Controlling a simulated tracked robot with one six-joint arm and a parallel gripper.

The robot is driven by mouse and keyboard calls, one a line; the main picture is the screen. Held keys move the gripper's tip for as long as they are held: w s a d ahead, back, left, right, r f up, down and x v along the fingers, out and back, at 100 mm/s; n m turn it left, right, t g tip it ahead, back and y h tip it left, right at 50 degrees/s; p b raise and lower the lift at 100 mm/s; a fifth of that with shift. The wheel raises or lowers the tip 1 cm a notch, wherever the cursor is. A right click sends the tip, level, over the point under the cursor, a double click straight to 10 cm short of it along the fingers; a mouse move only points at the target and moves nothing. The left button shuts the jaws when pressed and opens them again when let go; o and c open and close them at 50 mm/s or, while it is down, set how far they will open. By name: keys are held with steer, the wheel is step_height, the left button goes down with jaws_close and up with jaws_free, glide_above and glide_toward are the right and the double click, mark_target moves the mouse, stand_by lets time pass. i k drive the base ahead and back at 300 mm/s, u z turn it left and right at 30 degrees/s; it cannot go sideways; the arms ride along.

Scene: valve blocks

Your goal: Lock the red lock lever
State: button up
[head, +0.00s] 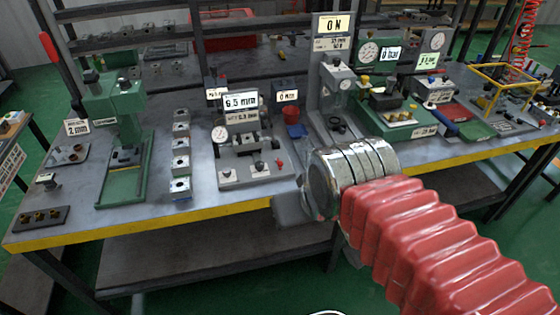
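My arm comes in from the lower right and ends in a silver ringed wrist. A grey part of my gripper (291,208) shows in front of the bench's yellow edge. Its fingers are hidden or too unclear to tell open from shut. Several red parts are in view, and I cannot tell which is the lock lever. A small red knob (280,164) is on the grey fixture (243,174) with the "6.5 mm" display, behind and left of my wrist. My gripper appears apart from both.
The workbench (72,216) has a yellow front edge. A column of metal blocks (181,160) stands between press and fixture. A tall grey stand (334,90) marked "0 N" and a green fixture (400,120) stand behind my wrist.

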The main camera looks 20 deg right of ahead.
mark_target(279, 163)
steer(key=u, duration=0.4)
steer(key=i, duration=1)
